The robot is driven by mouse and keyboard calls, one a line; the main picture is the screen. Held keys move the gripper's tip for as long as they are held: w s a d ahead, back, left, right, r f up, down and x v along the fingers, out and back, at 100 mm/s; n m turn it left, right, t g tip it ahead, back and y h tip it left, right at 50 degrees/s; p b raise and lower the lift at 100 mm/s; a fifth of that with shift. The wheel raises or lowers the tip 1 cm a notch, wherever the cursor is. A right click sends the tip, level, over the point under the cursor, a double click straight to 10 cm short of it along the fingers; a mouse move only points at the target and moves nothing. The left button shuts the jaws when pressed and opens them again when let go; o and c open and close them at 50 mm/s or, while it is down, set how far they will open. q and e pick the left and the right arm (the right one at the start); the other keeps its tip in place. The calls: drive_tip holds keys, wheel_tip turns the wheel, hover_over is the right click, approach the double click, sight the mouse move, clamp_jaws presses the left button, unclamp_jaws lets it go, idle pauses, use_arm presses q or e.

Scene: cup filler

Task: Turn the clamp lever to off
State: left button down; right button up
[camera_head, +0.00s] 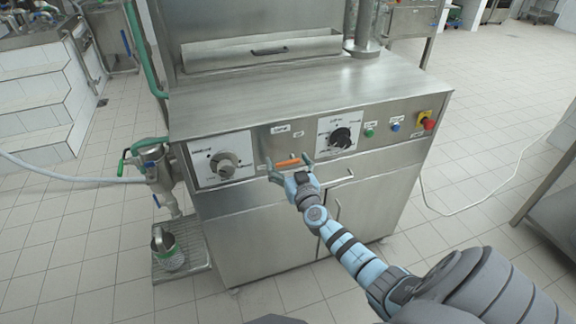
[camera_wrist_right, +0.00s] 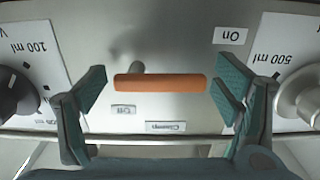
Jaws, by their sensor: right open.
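The clamp lever (camera_head: 288,162) is an orange bar on the steel front panel, between two dials. It lies nearly level, and in the right wrist view the orange bar (camera_wrist_right: 160,83) runs straight across the middle. The view there is upside down: the "On" label (camera_wrist_right: 230,36) is at upper right, the "Off" label (camera_wrist_right: 123,111) at lower left and the "Clamp" label (camera_wrist_right: 172,127) below. My right gripper (camera_head: 289,168) is open at the lever. Its fingers stand beyond the bar's two ends, seemingly with small gaps. My left gripper is not in view.
A left dial (camera_head: 223,164) and a black right dial (camera_head: 341,137) flank the lever. Green and blue buttons and a red emergency knob (camera_head: 429,123) sit further right. A filling nozzle (camera_head: 158,172) and a metal cup (camera_head: 168,254) on a grate are at left.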

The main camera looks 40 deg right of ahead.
drive_tip(key=c, duration=1.2)
drive_tip(key=shift+o, duration=0.2)
drive_tip(key=shift+r+m, duration=0.1)
drive_tip(key=shift+m, duration=0.3)
drive_tip(key=shift+r+m+p, duration=0.25)
drive_tip(key=shift+m+p, duration=0.35)
drive_tip(key=shift+m, duration=0.3)
drive_tip(key=m, duration=0.2)
drive_tip(key=m+p, duration=0.1)
drive_tip(key=shift+d+r+m, duration=0.2)
drive_tip(key=shift+r+m, duration=0.05)
drive_tip(key=shift+m, duration=0.05)
drive_tip(key=m, duration=0.5)
drive_tip(key=shift+s+d+r+p, duration=0.2)
drive_tip(key=shift+d+r+p, duration=0.1)
drive_tip(key=shift+d+p, duration=0.05)
drive_tip(key=m, duration=0.3)
drive_tip(key=d+m, duration=0.1)
drive_tip(key=m, duration=0.2)
drive_tip(key=shift+s+r+m, duration=0.1)
drive_tip(key=shift+s+m, duration=0.1)
drive_tip(key=shift+m, duration=0.2)
drive_tip(key=o, duration=1.2)
drive_tip(key=shift+d, duration=0.1)
drive_tip(key=shift+c, duration=0.2)
